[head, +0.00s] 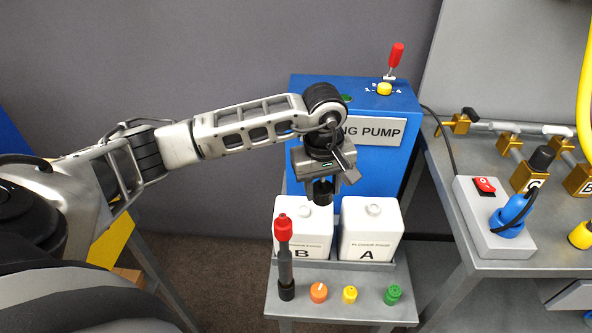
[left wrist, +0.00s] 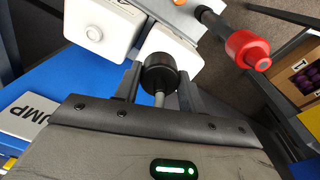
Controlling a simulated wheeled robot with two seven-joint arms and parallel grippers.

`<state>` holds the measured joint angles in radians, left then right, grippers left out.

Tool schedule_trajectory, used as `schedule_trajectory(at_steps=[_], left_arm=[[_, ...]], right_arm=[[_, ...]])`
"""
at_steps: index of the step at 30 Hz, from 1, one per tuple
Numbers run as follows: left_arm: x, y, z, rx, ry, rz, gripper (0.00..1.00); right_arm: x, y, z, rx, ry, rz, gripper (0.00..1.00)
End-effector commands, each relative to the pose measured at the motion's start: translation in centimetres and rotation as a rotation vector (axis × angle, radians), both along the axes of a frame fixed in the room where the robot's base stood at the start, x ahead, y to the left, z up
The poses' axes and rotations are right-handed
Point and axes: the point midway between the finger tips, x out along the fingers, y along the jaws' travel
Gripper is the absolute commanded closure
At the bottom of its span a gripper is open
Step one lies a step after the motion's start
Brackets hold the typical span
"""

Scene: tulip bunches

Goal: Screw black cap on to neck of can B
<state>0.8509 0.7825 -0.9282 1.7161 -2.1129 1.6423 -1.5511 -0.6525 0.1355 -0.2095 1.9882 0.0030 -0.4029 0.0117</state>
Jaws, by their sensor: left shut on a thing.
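The black cap (head: 323,191) is between the fingers of my left gripper (head: 323,183), which is shut on it. It also shows in the left wrist view (left wrist: 159,72), between the two dark fingers. White can B (head: 304,226) stands upright on the grey stand, below and close to the cap. In the left wrist view, can B (left wrist: 174,43) is partly behind the cap. My right gripper is not in view.
White can A (head: 371,232) stands right of can B, its neck bare. A red-topped dark tool (head: 285,258) stands upright in front of B. Orange (head: 319,292), yellow (head: 350,294) and green (head: 393,294) caps sit along the front. The blue pump box (head: 392,160) is behind.

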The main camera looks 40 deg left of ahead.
Motion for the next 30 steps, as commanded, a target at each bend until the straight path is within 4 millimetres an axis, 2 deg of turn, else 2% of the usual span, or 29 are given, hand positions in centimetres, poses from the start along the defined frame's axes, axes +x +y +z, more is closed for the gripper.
schedule_trajectory(at_steps=[3,8,22,30], left_arm=[[0.8,3.1,-1.9,0.006,-0.003,0.278,0.82],[1.1,5.2,-3.3,0.016,-0.014,0.447,0.82],[1.2,5.2,-3.7,0.017,-0.013,0.475,0.82],[1.4,5.3,-5.6,0.017,-0.012,0.473,0.82]], right_arm=[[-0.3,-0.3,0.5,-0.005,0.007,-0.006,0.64],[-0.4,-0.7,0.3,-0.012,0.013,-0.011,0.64],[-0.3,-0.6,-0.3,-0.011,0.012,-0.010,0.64],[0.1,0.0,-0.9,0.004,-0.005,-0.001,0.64]])
